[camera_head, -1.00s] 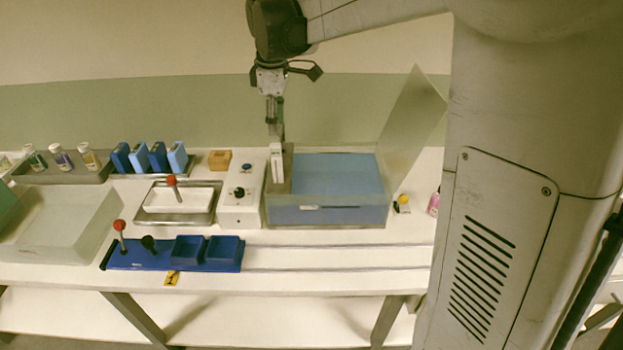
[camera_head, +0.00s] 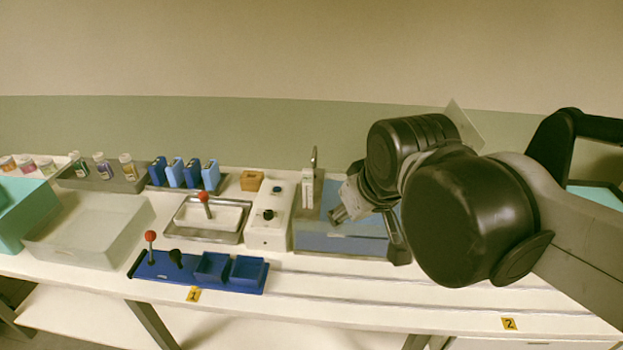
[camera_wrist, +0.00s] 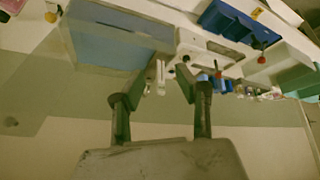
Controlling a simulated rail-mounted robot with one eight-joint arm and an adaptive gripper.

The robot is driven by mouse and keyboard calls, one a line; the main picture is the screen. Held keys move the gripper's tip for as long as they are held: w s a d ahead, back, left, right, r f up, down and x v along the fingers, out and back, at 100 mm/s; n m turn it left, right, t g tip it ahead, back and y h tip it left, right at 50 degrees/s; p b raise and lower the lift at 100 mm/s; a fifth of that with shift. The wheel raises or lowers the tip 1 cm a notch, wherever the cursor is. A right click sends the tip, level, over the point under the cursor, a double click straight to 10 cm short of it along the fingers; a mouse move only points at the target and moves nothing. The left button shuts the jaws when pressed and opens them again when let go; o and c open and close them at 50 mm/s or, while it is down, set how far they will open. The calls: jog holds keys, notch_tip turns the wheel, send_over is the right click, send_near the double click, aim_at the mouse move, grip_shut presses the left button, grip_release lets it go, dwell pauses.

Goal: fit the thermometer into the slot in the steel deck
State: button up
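The thermometer, a white upright body (camera_head: 307,187) with a thin grey top, stands at the left end of the blue water bath. It rises from the narrow steel deck (camera_head: 304,222) there. I cannot make out the slot or tell how deep the thermometer sits. In the wrist view the white thermometer (camera_wrist: 160,74) shows small beyond the two fingertips. My gripper (camera_wrist: 160,79) is open, with its fingers wide apart and nothing held. In the head view my wrist hangs over the right part of the bath, apart from the thermometer.
A white control box (camera_head: 270,228) with knobs stands left of the bath (camera_head: 345,243). A blue sled (camera_head: 160,268) sits on front rails. The bath's raised clear lid (camera_head: 465,125) is behind my arm.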

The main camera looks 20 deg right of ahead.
jog(key=shift+m+t, duration=0.5)
jog(key=shift+m, duration=0.4)
jog(key=s+f, duration=0.2)
jog(key=s, duration=0.1)
jog(key=shift+s+f, duration=0.15)
notch_tip(320, 180, down, 4)
jog(key=b, duration=0.3)
jog(key=shift+r, duration=0.25)
dwell(0.5)
